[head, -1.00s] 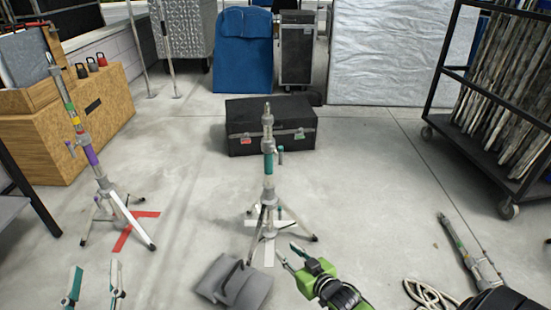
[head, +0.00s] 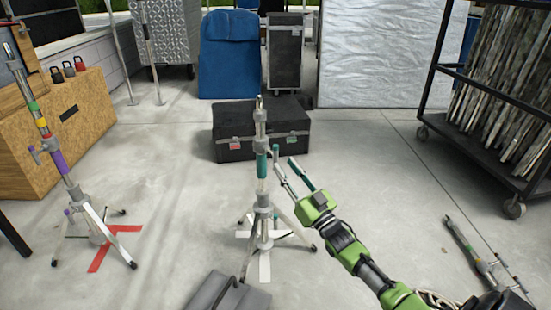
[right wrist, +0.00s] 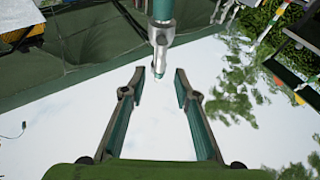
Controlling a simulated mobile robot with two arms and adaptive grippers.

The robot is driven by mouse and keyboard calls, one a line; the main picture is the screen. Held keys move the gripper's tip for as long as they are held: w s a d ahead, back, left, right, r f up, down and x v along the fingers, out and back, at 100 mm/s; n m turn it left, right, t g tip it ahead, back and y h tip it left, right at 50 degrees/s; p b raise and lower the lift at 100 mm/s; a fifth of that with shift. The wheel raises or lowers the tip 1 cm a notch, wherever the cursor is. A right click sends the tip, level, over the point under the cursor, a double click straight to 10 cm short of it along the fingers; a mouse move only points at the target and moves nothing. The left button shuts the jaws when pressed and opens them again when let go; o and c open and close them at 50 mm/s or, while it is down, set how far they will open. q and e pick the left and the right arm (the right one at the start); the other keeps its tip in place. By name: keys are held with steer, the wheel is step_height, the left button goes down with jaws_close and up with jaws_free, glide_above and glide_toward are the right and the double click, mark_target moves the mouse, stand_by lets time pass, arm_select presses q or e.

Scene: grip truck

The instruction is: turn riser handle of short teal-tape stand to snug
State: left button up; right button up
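The short stand with teal tape (head: 262,167) stands upright on its tripod legs over a white tape cross. Its riser handle (head: 276,153) sticks out on the right side, level with the upper tape. My right gripper (head: 285,169) is open and empty, its fingertips just right of the tube and slightly below the handle. In the right wrist view, the two spread fingers (right wrist: 158,72) lie on either side of and below a teal and grey tube end (right wrist: 162,28); I cannot tell if they touch it. My left gripper is out of view.
A taller stand with purple tape (head: 58,160) stands at left on a red tape cross. A grey sandbag (head: 230,294) lies in front. A black case (head: 236,145) sits behind. A pole (head: 470,250) lies at right near a wheeled rack (head: 468,72). Floor between is clear.

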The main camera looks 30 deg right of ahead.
mark_target(277, 156)
steer(key=b+x, duration=0.1)
steer(key=x, duration=0.5)
steer(key=shift+w+b, duration=0.25)
steer(key=shift+b, duration=0.1)
jaws_close()
